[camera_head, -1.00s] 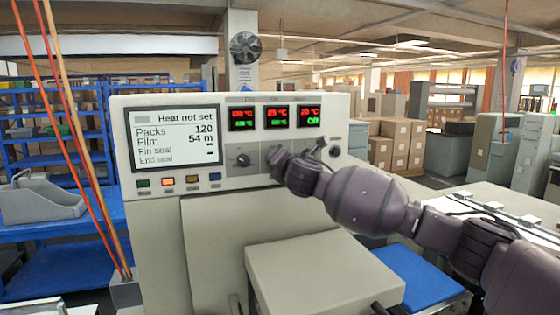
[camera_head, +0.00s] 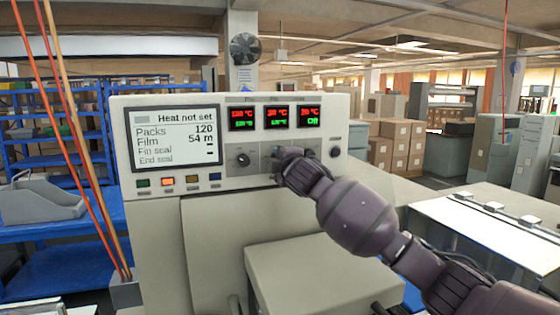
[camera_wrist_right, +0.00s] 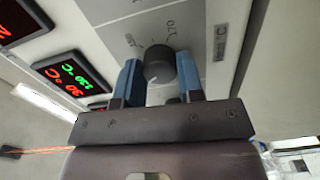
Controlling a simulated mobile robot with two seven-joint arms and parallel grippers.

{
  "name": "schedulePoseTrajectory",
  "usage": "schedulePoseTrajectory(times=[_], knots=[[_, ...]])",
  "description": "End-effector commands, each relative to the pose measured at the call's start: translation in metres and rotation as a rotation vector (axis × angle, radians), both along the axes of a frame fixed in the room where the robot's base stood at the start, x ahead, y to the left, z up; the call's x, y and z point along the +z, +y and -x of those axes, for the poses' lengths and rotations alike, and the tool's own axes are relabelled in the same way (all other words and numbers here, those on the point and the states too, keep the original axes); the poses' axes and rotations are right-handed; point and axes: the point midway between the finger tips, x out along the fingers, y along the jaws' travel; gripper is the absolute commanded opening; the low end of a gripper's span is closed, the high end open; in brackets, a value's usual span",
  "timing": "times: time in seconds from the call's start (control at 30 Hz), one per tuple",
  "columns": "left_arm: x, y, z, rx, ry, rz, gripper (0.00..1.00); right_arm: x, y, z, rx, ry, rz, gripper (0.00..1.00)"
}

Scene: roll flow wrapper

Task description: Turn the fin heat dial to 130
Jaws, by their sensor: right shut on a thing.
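The dial (camera_wrist_right: 159,60) in the right wrist view is a dark round knob on the grey panel, with a pale pointer mark on its near lower edge. My right gripper (camera_wrist_right: 160,78) has its two blue fingers on either side of the dial, shut on it. In the head view, my right gripper (camera_head: 281,162) is at the middle of the panel and hides this dial. The middle display (camera_head: 277,117) above it has red and green digits. In the wrist view, a display (camera_wrist_right: 70,74) shows green 130 °C above red 30 °C. My left gripper is not in view.
Another dial (camera_head: 243,159) sits left of my gripper. The screen (camera_head: 174,136) reads "Heat not set", with fin seal and end seal showing dashes. Coloured buttons (camera_head: 167,181) lie below it. A beige box-shaped cover (camera_head: 320,268) stands under my right arm.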

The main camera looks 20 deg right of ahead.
Motion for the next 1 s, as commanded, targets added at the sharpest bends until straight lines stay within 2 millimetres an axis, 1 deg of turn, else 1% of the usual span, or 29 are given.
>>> schedulePoseTrajectory(times=[0.13,0.33,0.9,0.93,1.0], knots=[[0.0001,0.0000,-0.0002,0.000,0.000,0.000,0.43,-0.0016,0.0002,0.0000,0.000,0.005,-0.083,0.11],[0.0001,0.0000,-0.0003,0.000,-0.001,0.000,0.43,-0.0014,0.0001,0.0000,0.000,0.007,-0.150,0.11],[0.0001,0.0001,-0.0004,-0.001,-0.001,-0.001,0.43,-0.0009,0.0000,0.0000,0.000,0.008,-0.177,0.11],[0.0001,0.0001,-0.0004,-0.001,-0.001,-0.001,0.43,-0.0009,0.0000,0.0000,0.000,0.008,-0.177,0.38],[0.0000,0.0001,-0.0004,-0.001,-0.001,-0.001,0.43,-0.0009,0.0001,0.0000,0.000,0.007,-0.177,0.49]])
